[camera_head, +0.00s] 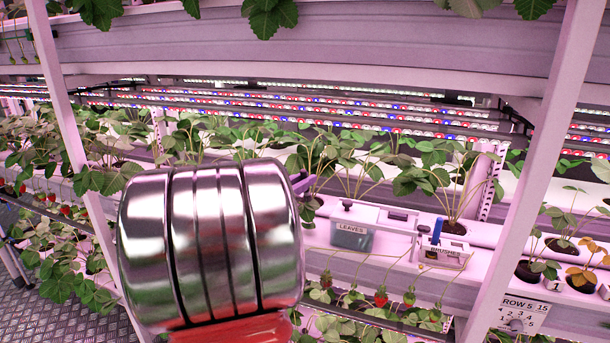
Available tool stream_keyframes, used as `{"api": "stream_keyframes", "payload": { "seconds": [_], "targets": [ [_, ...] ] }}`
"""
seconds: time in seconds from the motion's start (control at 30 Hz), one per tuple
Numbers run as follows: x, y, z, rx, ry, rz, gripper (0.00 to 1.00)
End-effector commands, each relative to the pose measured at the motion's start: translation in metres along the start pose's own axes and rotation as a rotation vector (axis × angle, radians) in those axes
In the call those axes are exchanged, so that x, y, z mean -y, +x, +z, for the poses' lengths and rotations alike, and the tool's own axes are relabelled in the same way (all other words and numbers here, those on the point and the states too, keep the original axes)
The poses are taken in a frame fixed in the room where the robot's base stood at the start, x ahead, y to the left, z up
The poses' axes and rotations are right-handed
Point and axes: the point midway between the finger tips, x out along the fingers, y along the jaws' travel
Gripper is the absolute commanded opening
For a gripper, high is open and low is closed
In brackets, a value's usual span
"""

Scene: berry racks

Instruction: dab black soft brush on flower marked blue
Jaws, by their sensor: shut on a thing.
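My arm's large shiny metal link fills the left middle of the view, and my gripper is hidden behind it. A small dark and purple edge shows beside the link, too little to tell what it is. No black soft brush can be made out. A clear box labelled BRUSHES (462,259) sits on the white gutter right of centre, with a blue upright piece (437,231) at its left end. I cannot make out any flower with a blue mark; the plants behind my arm are partly covered.
A box labelled LEAVES (338,237) stands left of the brush box. Strawberry plants (437,180) grow along the gutter, with red berries (380,300) hanging below. White rack posts (535,160) flank the bay. A row sign (519,312) is at lower right.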

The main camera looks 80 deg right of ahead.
Motion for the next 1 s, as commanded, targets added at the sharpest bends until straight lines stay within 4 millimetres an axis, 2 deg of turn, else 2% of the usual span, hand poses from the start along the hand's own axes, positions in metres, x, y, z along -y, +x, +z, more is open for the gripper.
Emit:
{"api": "stream_keyframes", "payload": {
  "seconds": [0.5,1.0],
  "targets": [
    [0.004,0.001,-0.040,-0.001,-0.001,0.000,0.00],
    [0.005,0.001,-0.043,0.000,0.000,0.000,0.00]
  ]
}}
